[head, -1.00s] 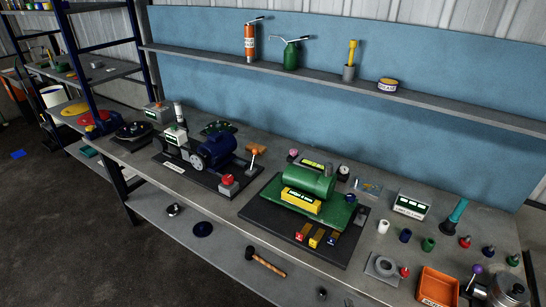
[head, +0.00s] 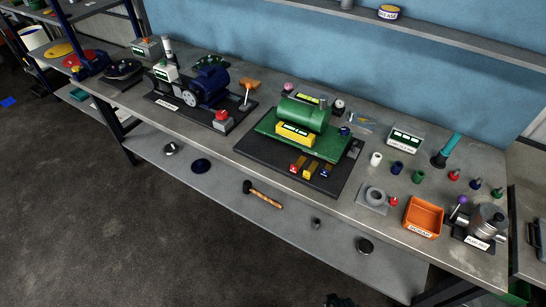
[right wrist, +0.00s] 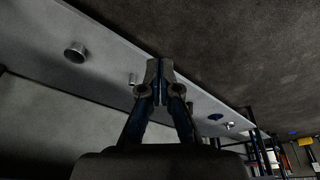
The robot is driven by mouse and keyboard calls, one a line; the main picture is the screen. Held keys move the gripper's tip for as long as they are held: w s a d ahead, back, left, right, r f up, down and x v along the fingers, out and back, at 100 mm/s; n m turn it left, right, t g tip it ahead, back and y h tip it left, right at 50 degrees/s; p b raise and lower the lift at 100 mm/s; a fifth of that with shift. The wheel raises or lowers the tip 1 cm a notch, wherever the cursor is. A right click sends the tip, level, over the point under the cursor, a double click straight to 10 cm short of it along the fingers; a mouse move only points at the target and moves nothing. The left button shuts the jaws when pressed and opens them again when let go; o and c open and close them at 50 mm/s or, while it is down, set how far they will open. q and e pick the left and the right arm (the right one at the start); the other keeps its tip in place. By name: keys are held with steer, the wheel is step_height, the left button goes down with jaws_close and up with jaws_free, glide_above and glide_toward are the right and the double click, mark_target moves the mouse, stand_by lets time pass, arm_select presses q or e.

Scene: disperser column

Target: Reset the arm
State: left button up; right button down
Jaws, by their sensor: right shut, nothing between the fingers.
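My right gripper (right wrist: 160,70) shows in the right wrist view, its two fingers together with nothing between them. It is apart from the objects around it. Behind it run the grey shelf and the dark floor. A small dark shape (head: 340,300) at the bottom edge of the head view may be part of my right gripper, but it is too cut off to tell. My left gripper is in neither view. The workbench (head: 400,262) stands in front of me, with the green disperser column unit (head: 305,115) on a black base.
The bench also holds a blue motor (head: 207,88), an orange bin (head: 424,216), a metal pot (head: 487,222) and several small caps. The lower shelf carries a hammer (head: 263,194) and round metal parts (head: 365,246). The floor (head: 150,230) in front is clear.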

steer(key=s+d+f+g, duration=0.1)
steer(key=s+f, duration=0.2)
steer(key=f, duration=0.6)
steer(key=s+f, duration=0.3)
steer(key=f, duration=0.7)
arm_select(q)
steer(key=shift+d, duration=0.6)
arm_select(e)
steer(key=s+d+f, duration=0.2)
steer(key=s+f, duration=0.8)
steer(key=s, duration=0.5)
steer(key=shift+d+f+g, duration=0.35)
steer(key=shift+d+g, duration=0.05)
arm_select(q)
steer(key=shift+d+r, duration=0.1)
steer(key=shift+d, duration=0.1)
arm_select(e)
steer(key=shift+s, duration=0.1)
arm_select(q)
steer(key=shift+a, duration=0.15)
arm_select(e)
steer(key=shift+a, duration=0.15)
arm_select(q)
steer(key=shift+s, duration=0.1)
